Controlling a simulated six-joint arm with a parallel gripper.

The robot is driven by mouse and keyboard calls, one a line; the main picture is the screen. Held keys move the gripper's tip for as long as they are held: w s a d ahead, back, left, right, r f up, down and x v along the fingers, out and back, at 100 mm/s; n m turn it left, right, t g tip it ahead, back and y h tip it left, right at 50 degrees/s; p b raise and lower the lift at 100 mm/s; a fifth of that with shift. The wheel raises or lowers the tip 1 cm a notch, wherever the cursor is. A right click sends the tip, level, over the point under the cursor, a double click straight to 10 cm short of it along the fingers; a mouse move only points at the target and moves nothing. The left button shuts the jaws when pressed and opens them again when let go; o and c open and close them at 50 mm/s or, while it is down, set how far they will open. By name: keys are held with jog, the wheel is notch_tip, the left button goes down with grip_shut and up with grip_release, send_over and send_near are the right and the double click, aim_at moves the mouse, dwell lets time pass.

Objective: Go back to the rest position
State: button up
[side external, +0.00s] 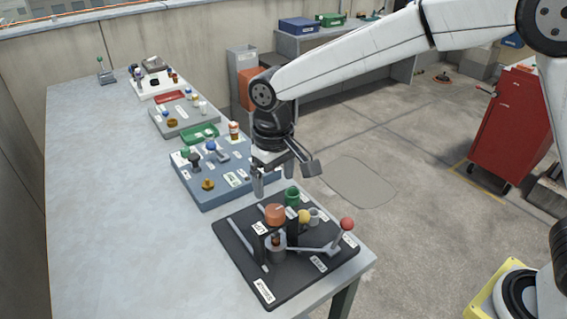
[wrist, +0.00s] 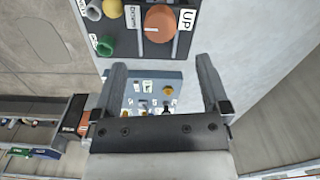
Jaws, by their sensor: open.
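My gripper (side external: 271,184) is open and empty. It hangs above the workbench (side external: 110,210), over the near edge of the blue-grey panel (side external: 213,195) and just behind the black panel (side external: 237,249). In the wrist view, my gripper's two fingers (wrist: 164,85) stand wide apart with nothing between them. The black panel's orange knob (side external: 275,213) is close to the fingers; it also shows in the wrist view (wrist: 160,24) beside labels reading UP and DOWN. The black panel also carries a lever with a red ball (side external: 347,224), a yellow ball (side external: 304,216) and a green cylinder (side external: 292,196).
The blue-grey panel has a brass knob (side external: 208,184) and a blue knob (side external: 211,146). A grey panel (side external: 185,118) and a white panel (side external: 155,86) lie farther back. A red cabinet (side external: 508,130) stands on the floor at right. The bench's left side is clear.

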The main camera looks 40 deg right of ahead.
jog(key=s+d+f+m+t, duration=0.1)
jog(key=s+d+f, duration=0.2)
jog(key=s+d, duration=0.4)
jog(key=s+d+f+m+t, duration=0.1)
jog(key=s+d+f, duration=0.2)
jog(key=s+d, duration=0.5)
jog(key=d, duration=0.5)
jog(key=shift+d+f+t, duration=0.15)
jog(key=shift+d+t, duration=0.1)
jog(key=shift+t, duration=0.05)
dwell(0.5)
